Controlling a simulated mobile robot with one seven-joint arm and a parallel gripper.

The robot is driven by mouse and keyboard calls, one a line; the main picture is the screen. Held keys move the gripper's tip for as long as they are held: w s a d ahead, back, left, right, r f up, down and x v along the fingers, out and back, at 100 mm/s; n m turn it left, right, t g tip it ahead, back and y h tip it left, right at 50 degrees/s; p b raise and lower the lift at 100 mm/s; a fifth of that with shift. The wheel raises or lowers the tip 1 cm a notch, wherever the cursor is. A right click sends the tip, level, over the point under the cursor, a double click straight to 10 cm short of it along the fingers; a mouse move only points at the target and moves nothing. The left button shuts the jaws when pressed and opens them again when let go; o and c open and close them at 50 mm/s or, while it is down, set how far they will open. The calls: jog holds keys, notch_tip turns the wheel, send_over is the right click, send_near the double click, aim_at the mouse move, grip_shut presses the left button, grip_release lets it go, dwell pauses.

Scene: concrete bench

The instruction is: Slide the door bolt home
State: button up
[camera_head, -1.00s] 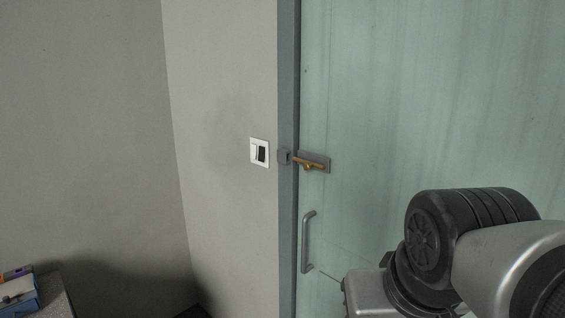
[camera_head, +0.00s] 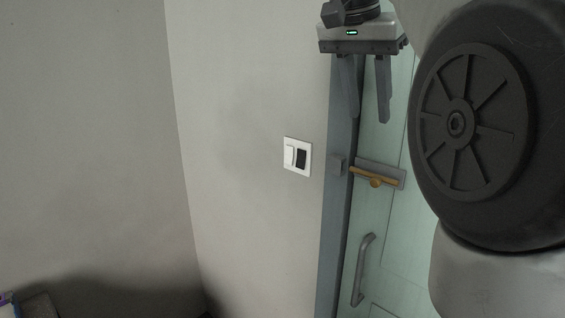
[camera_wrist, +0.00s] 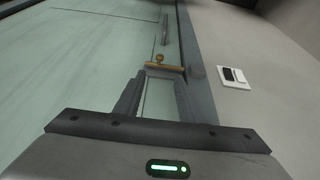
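The brass bolt (camera_head: 366,176) with its round knob (camera_head: 376,182) lies on a grey plate (camera_head: 396,177) on the pale green door (camera_head: 392,228). The grey keeper (camera_head: 336,165) sits on the door frame to its left, with a narrow gap between it and the bolt's end. My gripper (camera_head: 368,118) is above the bolt in the head view, open and empty, fingers pointing down. In the wrist view the bolt (camera_wrist: 165,67), knob (camera_wrist: 159,57) and keeper (camera_wrist: 197,72) show beyond the open fingertips (camera_wrist: 160,78). Nothing is touched, as far as I can tell.
A grey pull handle (camera_head: 363,270) stands out from the door below the bolt. A white switch plate (camera_head: 297,156) is on the wall left of the frame (camera_head: 339,220). My arm hides much of the door at right. The left wall area is clear.

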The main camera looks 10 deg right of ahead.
aim_at(375, 179)
jog(key=b+x, duration=0.3)
jog(key=x, duration=1.4)
jog(key=shift+d, duration=0.25)
grip_shut()
